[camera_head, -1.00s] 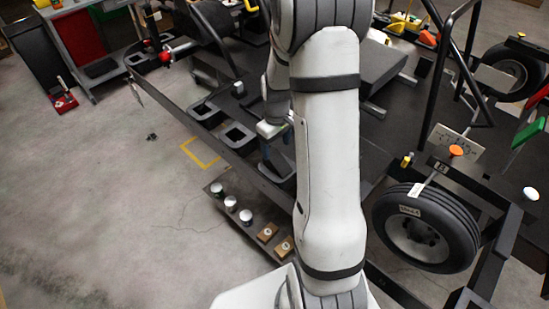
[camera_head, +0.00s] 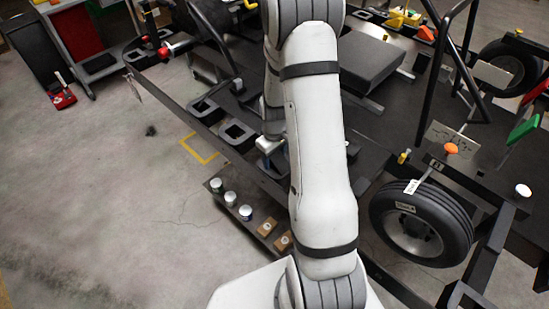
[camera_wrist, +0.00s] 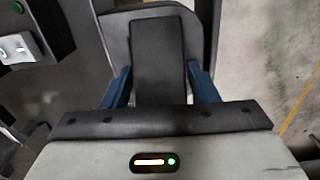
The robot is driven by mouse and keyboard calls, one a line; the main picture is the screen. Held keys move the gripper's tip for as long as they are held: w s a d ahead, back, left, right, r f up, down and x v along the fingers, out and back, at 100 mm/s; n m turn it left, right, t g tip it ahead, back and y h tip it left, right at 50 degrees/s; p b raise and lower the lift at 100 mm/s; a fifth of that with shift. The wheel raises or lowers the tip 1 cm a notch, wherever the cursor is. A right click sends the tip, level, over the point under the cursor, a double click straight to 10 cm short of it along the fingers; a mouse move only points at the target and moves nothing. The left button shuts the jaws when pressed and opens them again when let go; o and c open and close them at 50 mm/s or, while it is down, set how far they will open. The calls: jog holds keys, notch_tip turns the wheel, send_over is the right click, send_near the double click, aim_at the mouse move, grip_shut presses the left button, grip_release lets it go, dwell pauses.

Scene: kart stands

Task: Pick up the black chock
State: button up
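A black block (camera_wrist: 158,60), which looks like the chock, lies between the fingers of my gripper (camera_wrist: 160,78) in the wrist view. Its long dark face runs back towards the palm. A blue finger stands close along each side, and I cannot see clearly whether they touch it. A wider dark grey rounded plate shows behind the block. The fingers look apart. In the head view my gripper is low at the near edge of the black deck (camera_head: 385,130), mostly hidden behind my arm. The block itself is not clear there.
Black square holders (camera_head: 238,135) line the deck edge beside my gripper. Below it, a low shelf (camera_head: 262,225) carries white-topped cans and small brown boxes. A wheel (camera_head: 422,225) stands to the right. Open floor (camera_head: 100,200) lies to the left.

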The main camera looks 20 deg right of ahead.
jog(key=c, duration=0.7)
jog(key=shift+c, duration=0.2)
